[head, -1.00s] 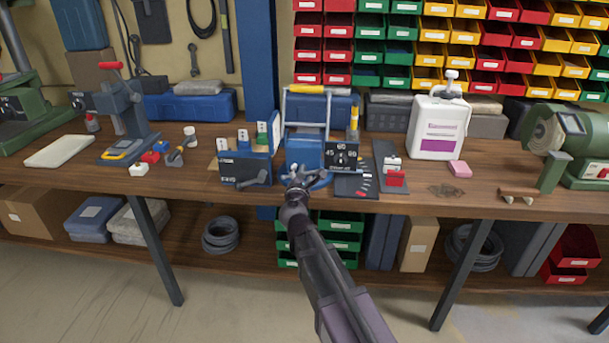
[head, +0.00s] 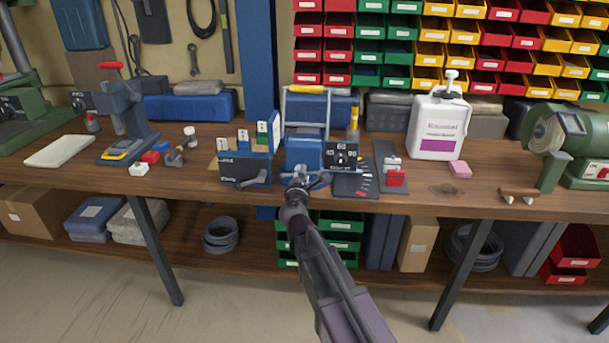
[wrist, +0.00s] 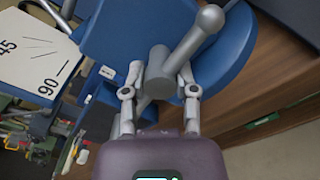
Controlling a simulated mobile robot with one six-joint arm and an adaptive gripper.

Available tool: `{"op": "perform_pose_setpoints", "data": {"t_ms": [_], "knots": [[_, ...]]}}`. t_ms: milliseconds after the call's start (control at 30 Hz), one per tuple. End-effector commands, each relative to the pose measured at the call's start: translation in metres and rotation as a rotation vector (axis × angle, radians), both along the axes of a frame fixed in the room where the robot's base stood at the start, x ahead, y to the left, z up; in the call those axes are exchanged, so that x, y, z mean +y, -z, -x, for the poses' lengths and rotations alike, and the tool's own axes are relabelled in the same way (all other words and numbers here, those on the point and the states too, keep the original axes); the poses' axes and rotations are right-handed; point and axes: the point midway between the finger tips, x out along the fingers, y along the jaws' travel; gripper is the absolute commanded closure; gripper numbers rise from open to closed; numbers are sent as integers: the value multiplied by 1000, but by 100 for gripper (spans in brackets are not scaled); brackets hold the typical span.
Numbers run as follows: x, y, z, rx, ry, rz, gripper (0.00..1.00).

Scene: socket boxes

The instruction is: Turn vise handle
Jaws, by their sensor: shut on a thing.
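The blue vise (head: 303,153) stands at the front of the bench, and its blue body also fills much of the wrist view (wrist: 115,32). The vise handle (wrist: 190,40) is a grey bar with a round ball end, slanting to the upper right across the wrist view. My gripper (wrist: 161,80) has a finger on each side of the handle's hub and is shut on it. In the head view my gripper (head: 301,183) is at the vise's front, largely hiding the handle. A black angle plate with white markings (head: 341,155) stands just right of the vise.
A white pump bottle (head: 437,128) stands farther right. The floor before the bench is clear.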

Motion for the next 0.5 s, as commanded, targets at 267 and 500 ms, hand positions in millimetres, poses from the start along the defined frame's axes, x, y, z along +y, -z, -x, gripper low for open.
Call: {"op": "perform_pose_setpoints", "data": {"t_ms": [267, 500], "knots": [[0, 0, -1, -1, 0, -35, 100], [0, 0, -1, -1, 0, -34, 28]]}}
